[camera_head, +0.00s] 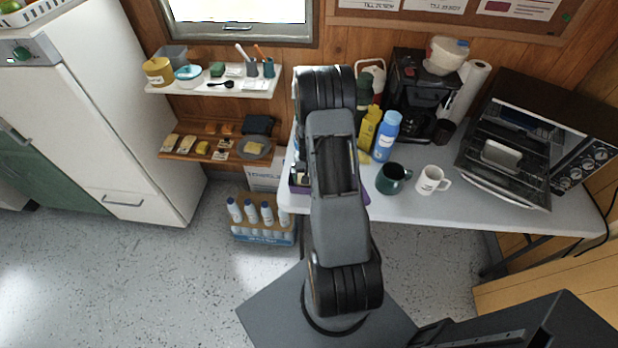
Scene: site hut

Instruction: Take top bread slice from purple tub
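A purple tub (364,191) stands at the left end of the white table (450,205), mostly hidden behind my arm. Only bits of its rim and wall show on either side of the arm. A few small dark and pale items show at its left side, too small to name. No bread slice can be made out; the inside of the tub is largely covered by my arm. My arm rises in front of the table, and its gripper is hidden, so its opening and contents do not show.
A green mug (392,179), a white mug (431,181), a blue bottle (386,137) and a yellow bottle (368,128) stand right of the arm. A coffee maker (413,92) and toaster oven (535,140) are farther back. A bottle crate (264,232) is on the floor at left.

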